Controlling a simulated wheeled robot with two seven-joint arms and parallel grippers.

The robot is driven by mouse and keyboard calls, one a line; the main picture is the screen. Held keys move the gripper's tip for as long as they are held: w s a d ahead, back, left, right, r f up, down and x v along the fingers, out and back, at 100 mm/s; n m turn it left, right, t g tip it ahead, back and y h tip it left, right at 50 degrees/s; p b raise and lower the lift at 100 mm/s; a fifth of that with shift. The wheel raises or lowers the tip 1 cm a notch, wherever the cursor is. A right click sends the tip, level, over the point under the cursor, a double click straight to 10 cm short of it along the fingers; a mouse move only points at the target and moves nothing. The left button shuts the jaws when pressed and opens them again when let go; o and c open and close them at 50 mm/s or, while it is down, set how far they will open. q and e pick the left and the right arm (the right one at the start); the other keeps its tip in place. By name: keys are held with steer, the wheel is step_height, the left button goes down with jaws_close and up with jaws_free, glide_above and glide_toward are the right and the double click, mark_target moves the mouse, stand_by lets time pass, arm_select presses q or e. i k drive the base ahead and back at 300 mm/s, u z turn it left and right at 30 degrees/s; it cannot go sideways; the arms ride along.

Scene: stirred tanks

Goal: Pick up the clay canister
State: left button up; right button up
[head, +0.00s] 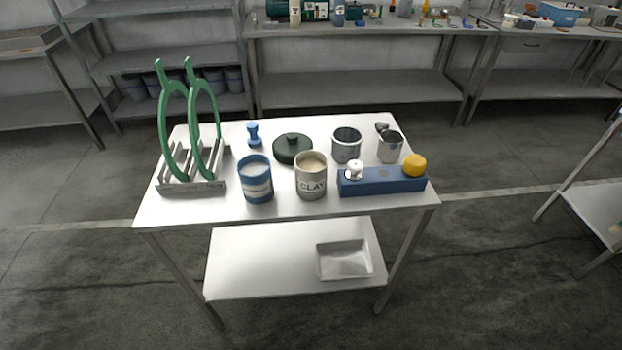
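The clay canister (311,184) is a beige-grey open cylinder marked "CLAY", filled with pale material. It stands upright near the front edge of the white table (290,210), around its middle. Neither of my grippers shows in the head view.
A grey rack (190,186) with green rings stands at the table's left. Behind the canister are a dark green lid (292,147), a blue stopper-like piece (253,134), a metal pot (346,144) and a metal cup (390,147). A tray (344,261) sits on the lower shelf.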

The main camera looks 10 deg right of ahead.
mark_target(311, 166)
steer(key=u, duration=0.95)
steer(key=k, duration=1.4)
steer(key=z, duration=1.55)
steer(key=i, duration=0.5)
steer(key=z, duration=0.05)
